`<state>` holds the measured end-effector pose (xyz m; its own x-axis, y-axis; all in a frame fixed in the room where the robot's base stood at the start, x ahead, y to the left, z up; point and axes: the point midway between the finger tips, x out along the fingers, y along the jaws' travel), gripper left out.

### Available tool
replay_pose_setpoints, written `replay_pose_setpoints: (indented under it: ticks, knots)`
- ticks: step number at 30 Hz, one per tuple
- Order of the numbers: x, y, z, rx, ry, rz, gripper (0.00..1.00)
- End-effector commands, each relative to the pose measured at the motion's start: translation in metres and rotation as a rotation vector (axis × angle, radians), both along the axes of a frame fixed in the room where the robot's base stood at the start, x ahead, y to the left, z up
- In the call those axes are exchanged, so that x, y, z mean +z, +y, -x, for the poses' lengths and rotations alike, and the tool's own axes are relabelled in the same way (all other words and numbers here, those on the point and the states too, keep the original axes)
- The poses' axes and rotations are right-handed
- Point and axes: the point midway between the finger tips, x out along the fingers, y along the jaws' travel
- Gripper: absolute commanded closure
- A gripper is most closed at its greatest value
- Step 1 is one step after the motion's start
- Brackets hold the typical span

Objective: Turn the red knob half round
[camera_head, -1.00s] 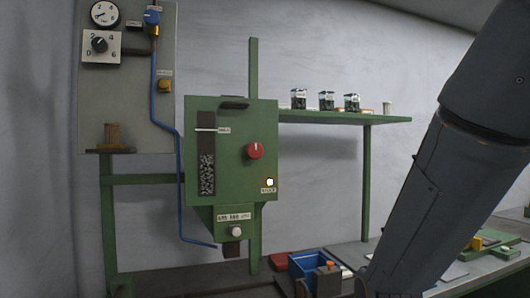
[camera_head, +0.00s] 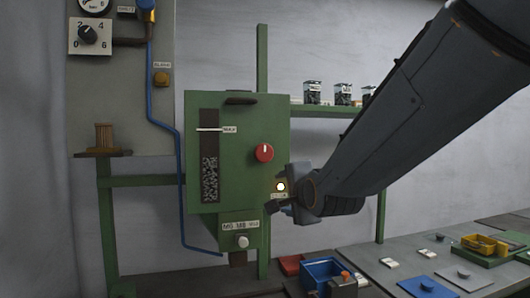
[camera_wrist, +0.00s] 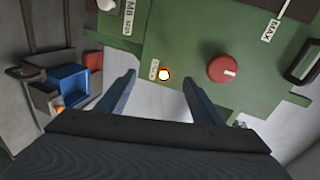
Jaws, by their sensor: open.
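The red knob (camera_head: 264,153) is on the front of the green machine box (camera_head: 247,113), with a white pointer mark directed up in the head view. It also shows in the wrist view (camera_wrist: 222,69), right of the space between the fingers. My gripper (camera_wrist: 160,85) is open with nothing between its two fingers. In the head view my gripper (camera_head: 275,205) is below and to the right of the knob, near the lit white lamp (camera_head: 281,187), and apart from the knob.
A blue bin (camera_head: 322,272) stands on the bench below, with a red block (camera_head: 290,264) beside it. A shelf (camera_head: 325,111) with jars is behind my arm. The box has a dark handle (camera_head: 240,100) on top and a white button (camera_head: 242,242) below.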

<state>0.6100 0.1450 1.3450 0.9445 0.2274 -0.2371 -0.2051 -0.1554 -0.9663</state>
Motion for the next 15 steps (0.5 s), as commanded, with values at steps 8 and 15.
replay_pose_setpoints:
  ticks: [8, 15]
  knots:
    - [0.091, 0.030, -0.003, 0.007, -0.149, -0.332, 0.40]
    - [0.096, 0.036, -0.019, 0.008, -0.153, -0.351, 0.40]
